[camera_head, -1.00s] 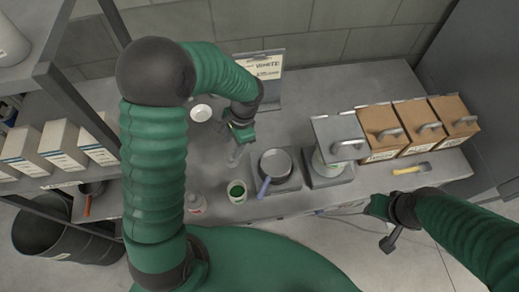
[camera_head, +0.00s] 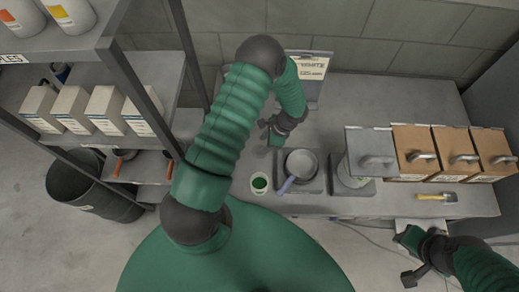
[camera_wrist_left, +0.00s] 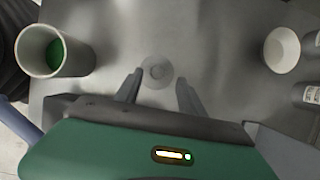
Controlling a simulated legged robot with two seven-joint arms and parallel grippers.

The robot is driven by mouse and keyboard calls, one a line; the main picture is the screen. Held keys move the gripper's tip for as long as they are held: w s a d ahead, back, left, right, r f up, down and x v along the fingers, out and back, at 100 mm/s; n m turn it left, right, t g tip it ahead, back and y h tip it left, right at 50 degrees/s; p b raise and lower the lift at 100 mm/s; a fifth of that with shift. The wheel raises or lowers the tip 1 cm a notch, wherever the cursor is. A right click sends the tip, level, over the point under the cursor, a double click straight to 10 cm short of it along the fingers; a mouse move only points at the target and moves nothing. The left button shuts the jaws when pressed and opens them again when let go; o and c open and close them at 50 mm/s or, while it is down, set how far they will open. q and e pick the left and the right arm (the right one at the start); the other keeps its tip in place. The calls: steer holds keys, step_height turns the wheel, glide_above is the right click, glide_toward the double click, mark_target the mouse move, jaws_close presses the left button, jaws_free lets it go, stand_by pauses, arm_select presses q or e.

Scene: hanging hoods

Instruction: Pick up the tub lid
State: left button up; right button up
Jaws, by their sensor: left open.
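The likely tub lid (camera_wrist_left: 157,71) is a pale, see-through disc with a small raised centre, flat on the grey bench. In the left wrist view it lies just beyond and between my left fingertips, which look apart from it. My left gripper (camera_wrist_left: 158,90) is open and empty; in the head view it (camera_head: 270,140) is low over the bench, and I cannot make out the lid clearly there. A white tub (camera_wrist_left: 28,45) with green contents stands to the left in the wrist view. My right gripper (camera_head: 408,257) is off the bench's front edge, its jaws unclear.
A grey pan (camera_head: 301,164) with a blue handle sits right of the tub in the head view. Brown-sided boxes with handles (camera_head: 416,143) and a yellow-handled brush (camera_head: 431,197) are farther right. A white bowl (camera_wrist_left: 283,52) stands right in the wrist view. Shelving (camera_head: 150,85) is at left.

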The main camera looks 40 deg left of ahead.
mark_target(260, 149)
arm_select(q)
steer(key=x, duration=0.3)
steer(key=shift+s+r+p, duration=0.1)
steer(key=shift+s+p, duration=0.15)
steer(key=shift+p, duration=0.05)
steer(key=shift+f, duration=0.3)
steer(key=shift+d, duration=0.15)
steer(key=c, duration=0.5)
jaws_close()
